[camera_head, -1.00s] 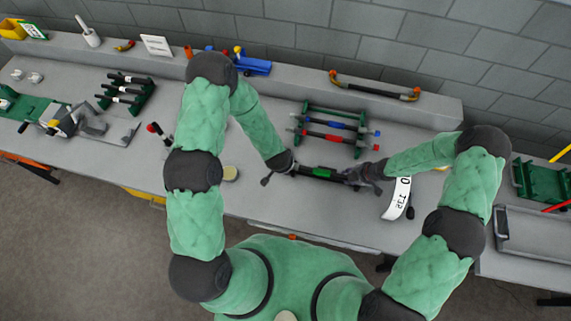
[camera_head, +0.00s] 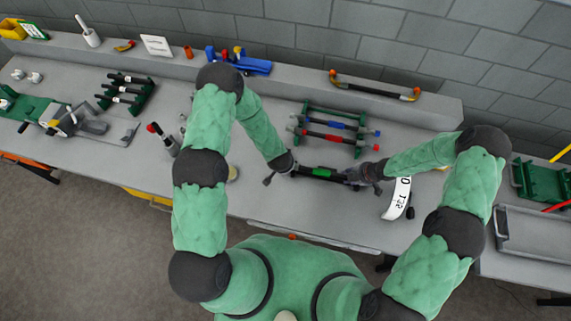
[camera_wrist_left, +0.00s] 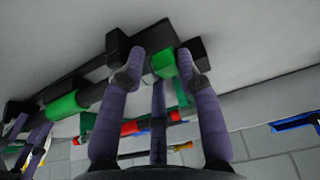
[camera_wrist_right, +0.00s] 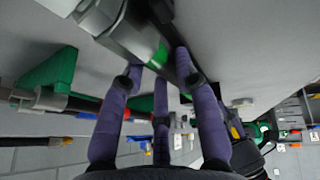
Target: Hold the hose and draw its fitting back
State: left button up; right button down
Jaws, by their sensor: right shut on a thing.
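A dark hose (camera_head: 312,173) with a green band (camera_head: 324,172) lies at the bench's front, between my two grippers. My right gripper (camera_head: 358,175) is shut on its right end part. In the right wrist view the green band (camera_wrist_right: 157,55) and a grey cylindrical part (camera_wrist_right: 128,38) show beside the fingertips; which part is the fitting I cannot tell. My left gripper (camera_head: 279,171) is at the hose's left end. In the left wrist view its fingers (camera_wrist_left: 162,65) stand apart, with black and green blocks seen behind and between them. The hose's green band (camera_wrist_left: 63,107) is to their left.
A green rack (camera_head: 335,112) with red-banded and blue-banded hoses stands just behind. A second rack (camera_head: 127,90) stands at left.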

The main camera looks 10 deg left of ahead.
pick_arm(q)
jog(key=shift+s+a, duration=0.1)
jog(key=shift+a, duration=1.3)
pick_arm(e)
jog(key=shift+s+f, duration=0.1)
pick_arm(q)
jog(key=o, duration=0.8)
jog(key=shift+c, duration=0.2)
jog(key=shift+r, duration=0.1)
jog(key=v, duration=1.1)
jog(key=shift+s+r, duration=0.15)
jog(key=shift+r, duration=0.2)
pick_arm(e)
jog(key=c, duration=0.8)
grip_release()
jog(key=shift+c, duration=0.2)
